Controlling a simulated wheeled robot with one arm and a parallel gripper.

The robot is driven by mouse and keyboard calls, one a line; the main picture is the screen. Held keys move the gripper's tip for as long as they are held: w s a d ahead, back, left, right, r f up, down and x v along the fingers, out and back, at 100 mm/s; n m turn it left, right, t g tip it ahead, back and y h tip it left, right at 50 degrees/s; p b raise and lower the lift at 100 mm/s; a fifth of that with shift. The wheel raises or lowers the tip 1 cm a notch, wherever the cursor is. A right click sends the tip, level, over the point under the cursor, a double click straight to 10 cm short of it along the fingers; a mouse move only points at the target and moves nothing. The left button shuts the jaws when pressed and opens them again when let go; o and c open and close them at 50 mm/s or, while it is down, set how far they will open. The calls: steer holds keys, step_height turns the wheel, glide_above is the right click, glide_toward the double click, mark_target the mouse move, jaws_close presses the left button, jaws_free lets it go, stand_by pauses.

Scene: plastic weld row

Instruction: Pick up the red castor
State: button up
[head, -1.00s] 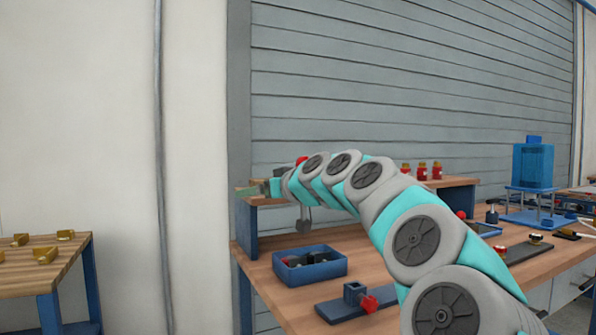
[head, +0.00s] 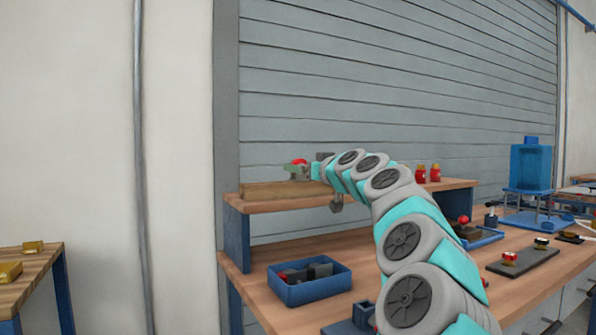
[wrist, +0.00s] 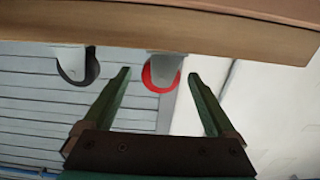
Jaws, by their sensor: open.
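The red castor (wrist: 165,72) has a red wheel on a pale grey mount and is fixed to a wooden board (wrist: 120,28) in the wrist view. My gripper (wrist: 160,74) is open, with one fingertip on each side of the red wheel in the picture. A gap shows on both sides; I cannot tell the exact depth. In the head view the red castor (head: 299,162) shows above the wooden board (head: 285,194), partly covered by my gripper (head: 297,170).
A black-wheeled castor (wrist: 77,66) sits beside the red one on the board. A blue machine (head: 530,165) is at right.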

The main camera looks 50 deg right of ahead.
steer(key=shift+p+x, duration=0.55)
steer(key=shift+x, duration=2.25)
steer(key=shift+a, duration=0.1)
jaws_close()
